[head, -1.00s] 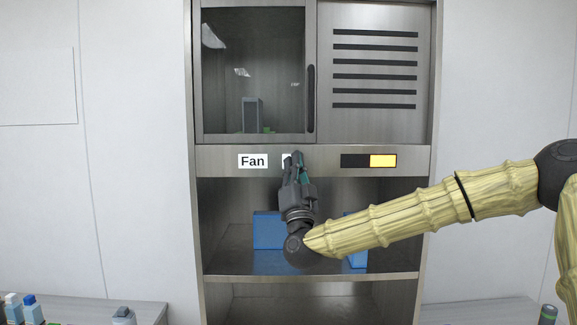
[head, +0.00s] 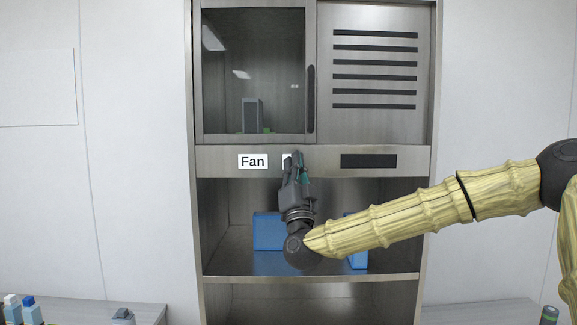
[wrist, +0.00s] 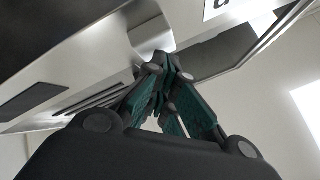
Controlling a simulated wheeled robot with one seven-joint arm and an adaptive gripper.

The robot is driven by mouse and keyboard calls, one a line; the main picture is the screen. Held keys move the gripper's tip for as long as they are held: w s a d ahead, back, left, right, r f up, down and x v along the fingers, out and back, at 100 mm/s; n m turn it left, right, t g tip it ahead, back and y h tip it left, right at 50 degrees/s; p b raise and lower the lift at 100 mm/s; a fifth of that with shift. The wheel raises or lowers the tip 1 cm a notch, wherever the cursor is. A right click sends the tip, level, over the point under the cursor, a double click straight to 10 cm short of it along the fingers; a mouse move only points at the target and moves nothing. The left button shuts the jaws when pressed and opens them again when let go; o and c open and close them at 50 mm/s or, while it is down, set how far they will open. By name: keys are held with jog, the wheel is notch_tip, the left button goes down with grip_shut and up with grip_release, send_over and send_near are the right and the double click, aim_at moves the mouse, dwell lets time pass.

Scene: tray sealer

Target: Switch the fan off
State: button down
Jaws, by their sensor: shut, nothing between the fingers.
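The "Fan" label (head: 253,161) is on the steel strip of the cabinet, below the glass door. A small white switch (head: 286,160) sits right of the label, mostly hidden behind my fingertips. My gripper (head: 295,157) is shut and empty, pointing up at the strip in front of the switch. In the wrist view the closed fingers (wrist: 176,75) reach to the panel, close to a pale, shiny block (wrist: 150,30); I cannot tell whether they touch it. The display window (head: 369,161) at the right of the strip is all dark.
The glass door (head: 255,70) with its dark handle (head: 311,98) is shut above the strip. Blue trays (head: 268,232) stand on the shelf below, behind my gripper. Bottles (head: 28,310) stand on the left side counter.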

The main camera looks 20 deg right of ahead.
jog(key=shift+s, duration=0.35)
jog(key=shift+a, duration=0.1)
jog(key=s+a+b, duration=0.1)
jog(key=s+b, duration=0.1)
jog(key=s, duration=0.3)
jog(key=shift+s+a+b, duration=0.3)
jog(key=shift+s+b, duration=0.1)
dwell(1.3)
